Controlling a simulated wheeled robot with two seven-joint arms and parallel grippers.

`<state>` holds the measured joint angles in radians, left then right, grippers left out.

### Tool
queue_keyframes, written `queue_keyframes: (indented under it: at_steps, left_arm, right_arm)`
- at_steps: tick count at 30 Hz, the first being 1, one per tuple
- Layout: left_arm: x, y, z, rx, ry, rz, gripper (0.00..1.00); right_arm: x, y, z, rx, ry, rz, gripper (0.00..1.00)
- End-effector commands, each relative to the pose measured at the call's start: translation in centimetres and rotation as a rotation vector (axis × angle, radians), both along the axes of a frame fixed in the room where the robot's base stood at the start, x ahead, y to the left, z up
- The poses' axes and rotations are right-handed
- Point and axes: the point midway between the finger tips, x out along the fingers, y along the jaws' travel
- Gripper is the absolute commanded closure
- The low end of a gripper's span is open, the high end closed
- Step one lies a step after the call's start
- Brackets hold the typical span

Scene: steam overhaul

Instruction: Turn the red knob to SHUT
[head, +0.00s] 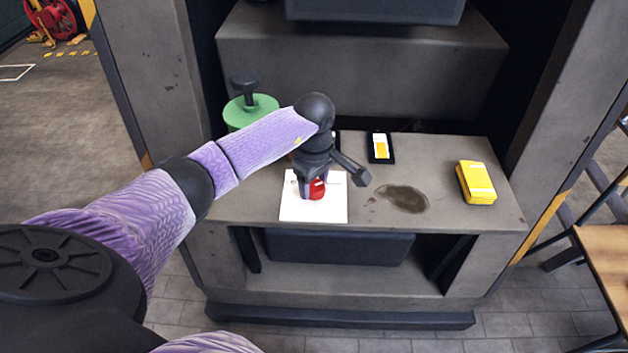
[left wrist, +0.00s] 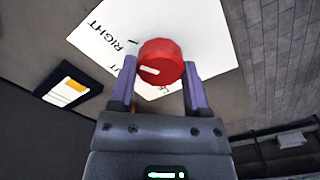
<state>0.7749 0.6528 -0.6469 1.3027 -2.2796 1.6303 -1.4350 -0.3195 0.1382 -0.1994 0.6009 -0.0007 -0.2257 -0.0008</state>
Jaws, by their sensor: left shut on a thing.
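The red knob (head: 317,188) sits on a white card (head: 330,210) on the grey bench shelf. In the left wrist view the knob (left wrist: 160,62) has a white mark on its face, pointing toward the lower left of that picture. The card (left wrist: 205,28) there shows the word RIGHT and other lettering, partly hidden by the knob and fingers. My left gripper (left wrist: 158,82) has its two purple fingers closed on either side of the knob; it also shows from above in the head view (head: 312,186). My right gripper is not in view.
A green round object with a dark knob top (head: 250,108) stands left on the shelf, close to my left arm. A dark stain (head: 403,198) and a yellow box (head: 475,182) are to the right.

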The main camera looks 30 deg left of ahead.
Motion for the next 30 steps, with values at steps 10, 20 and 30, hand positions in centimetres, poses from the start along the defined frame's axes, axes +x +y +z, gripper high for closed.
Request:
queue_keyframes:
  at_steps: [10, 20, 30]
  left_arm:
    - [0.0, 0.0, 0.1, 0.000, 0.000, 0.032, 0.98]
    - [0.0, 0.0, 0.2, 0.000, -0.001, 0.248, 0.98]
    - [0.0, 0.0, 0.2, 0.000, -0.002, 0.570, 0.98]
  right_arm:
    - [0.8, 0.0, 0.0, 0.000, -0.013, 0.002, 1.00]
    - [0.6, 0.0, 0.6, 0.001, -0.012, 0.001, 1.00]
    - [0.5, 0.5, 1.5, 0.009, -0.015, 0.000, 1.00]
